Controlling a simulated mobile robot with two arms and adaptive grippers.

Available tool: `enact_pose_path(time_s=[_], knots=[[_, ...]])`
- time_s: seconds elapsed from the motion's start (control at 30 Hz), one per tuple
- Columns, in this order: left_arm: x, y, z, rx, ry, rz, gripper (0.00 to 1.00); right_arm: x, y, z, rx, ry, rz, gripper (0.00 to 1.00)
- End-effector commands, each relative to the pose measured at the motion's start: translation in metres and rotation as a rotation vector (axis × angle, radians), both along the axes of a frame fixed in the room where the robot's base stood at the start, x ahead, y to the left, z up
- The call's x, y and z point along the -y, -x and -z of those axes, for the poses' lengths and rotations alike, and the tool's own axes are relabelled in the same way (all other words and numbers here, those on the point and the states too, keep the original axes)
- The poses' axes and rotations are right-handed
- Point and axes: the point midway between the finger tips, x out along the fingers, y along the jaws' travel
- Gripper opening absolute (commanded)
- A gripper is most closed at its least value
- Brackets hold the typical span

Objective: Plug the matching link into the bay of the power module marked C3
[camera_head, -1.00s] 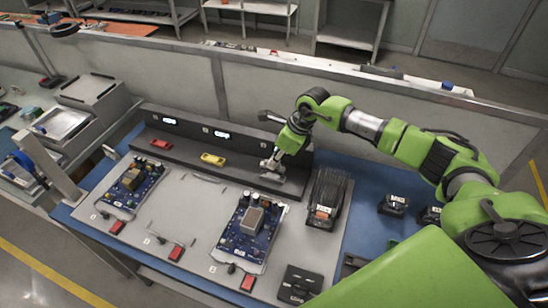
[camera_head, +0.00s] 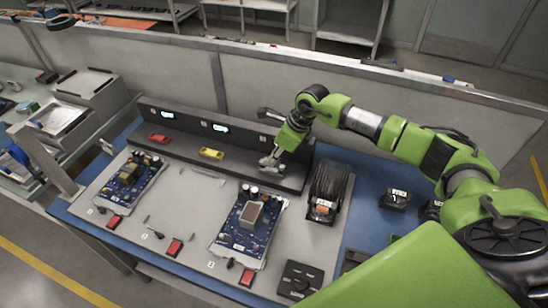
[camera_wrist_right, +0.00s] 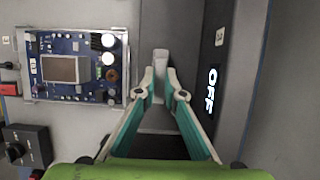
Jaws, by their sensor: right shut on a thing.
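My right gripper (camera_head: 268,163) is low over the right end of the dark rack (camera_head: 240,168). In the right wrist view its fingertips (camera_wrist_right: 160,84) are shut on a grey link (camera_wrist_right: 161,62). A red link (camera_head: 158,138) and a yellow link (camera_head: 211,153) lie on the rack's ledge, left of the gripper. Two blue circuit-board modules stand on the grey panel: a left module (camera_head: 128,185) and a right module (camera_head: 240,238). The right module also shows in the right wrist view (camera_wrist_right: 62,72). I cannot read a C3 mark. My left gripper is out of view.
Small lit displays sit on the rack's back wall; one in the right wrist view reads OFF (camera_wrist_right: 211,90). Red switches (camera_head: 174,247) line the panel's front. A black knob box (camera_head: 300,281) stands at the front right, a dark coil holder (camera_head: 328,190) right of the rack.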

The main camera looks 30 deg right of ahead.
Motion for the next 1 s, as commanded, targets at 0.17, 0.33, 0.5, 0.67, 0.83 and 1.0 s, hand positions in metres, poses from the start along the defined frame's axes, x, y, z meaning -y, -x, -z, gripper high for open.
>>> enact_pose_path(time_s=[0.17, 0.33, 0.5, 0.67, 0.83, 1.0], knots=[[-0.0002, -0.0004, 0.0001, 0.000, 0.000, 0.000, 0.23, 0.0002, -0.0002, -0.0002, 0.001, 0.001, 0.000, 0.00], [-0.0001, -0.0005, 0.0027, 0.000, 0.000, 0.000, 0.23, 0.0004, -0.0003, 0.0019, 0.001, 0.001, 0.000, 0.00], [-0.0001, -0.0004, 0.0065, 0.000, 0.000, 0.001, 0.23, 0.0006, -0.0004, 0.0044, 0.001, 0.001, 0.000, 0.00], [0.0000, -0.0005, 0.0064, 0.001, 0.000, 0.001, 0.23, 0.0006, -0.0004, 0.0039, 0.001, 0.001, 0.000, 0.00], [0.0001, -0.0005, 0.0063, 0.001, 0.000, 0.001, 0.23, 0.0007, -0.0004, 0.0038, 0.001, 0.001, 0.000, 0.00], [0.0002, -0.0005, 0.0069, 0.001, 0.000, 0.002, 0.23, 0.0007, -0.0004, 0.0042, 0.001, 0.001, 0.000, 0.00]])
